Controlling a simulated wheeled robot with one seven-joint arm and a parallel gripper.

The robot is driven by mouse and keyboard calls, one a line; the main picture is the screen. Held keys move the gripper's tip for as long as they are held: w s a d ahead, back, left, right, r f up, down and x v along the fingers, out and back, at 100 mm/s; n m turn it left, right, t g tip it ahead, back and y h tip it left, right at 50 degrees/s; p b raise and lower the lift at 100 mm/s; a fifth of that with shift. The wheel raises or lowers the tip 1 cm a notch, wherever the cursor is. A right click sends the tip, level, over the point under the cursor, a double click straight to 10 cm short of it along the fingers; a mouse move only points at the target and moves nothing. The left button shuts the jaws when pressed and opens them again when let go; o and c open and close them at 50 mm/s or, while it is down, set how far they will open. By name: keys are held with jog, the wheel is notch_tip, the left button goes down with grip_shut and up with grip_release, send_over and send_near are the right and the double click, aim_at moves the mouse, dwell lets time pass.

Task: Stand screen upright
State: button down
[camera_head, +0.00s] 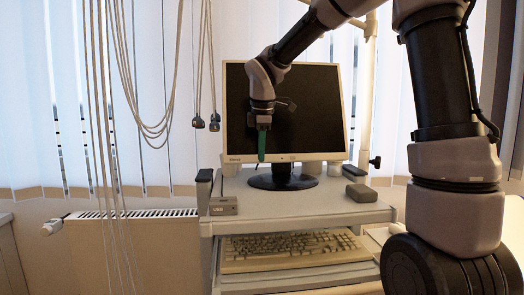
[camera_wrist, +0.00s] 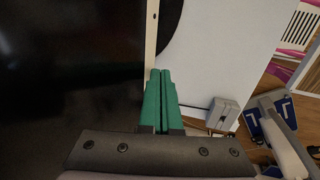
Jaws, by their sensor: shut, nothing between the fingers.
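The screen (camera_head: 312,112) is a black monitor with a cream frame. It stands upright on a round black base (camera_head: 282,180) on top of the grey cart. In the wrist view its dark panel (camera_wrist: 70,65) fills the left side, with the light frame edge (camera_wrist: 151,35) beside my fingertips. My gripper (camera_head: 262,150) has green fingers pointing down in front of the screen's lower left part. In the wrist view the green fingers (camera_wrist: 160,75) are closed together with nothing between them. Whether they touch the frame I cannot tell.
The cart top (camera_head: 310,205) holds a small grey box (camera_head: 223,205) at front left and a dark grey block (camera_head: 361,193) at right. A keyboard (camera_head: 290,250) lies on the shelf below. Cables (camera_head: 112,130) hang at left. A radiator (camera_head: 130,213) is behind.

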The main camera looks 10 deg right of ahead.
jog(key=w, duration=0.1)
jog(key=w+f, duration=0.1)
jog(key=w, duration=0.1)
jog(key=w+f, duration=0.1)
jog(key=shift+w+f, duration=0.2)
jog(key=shift+w, duration=0.05)
dwell(0.3)
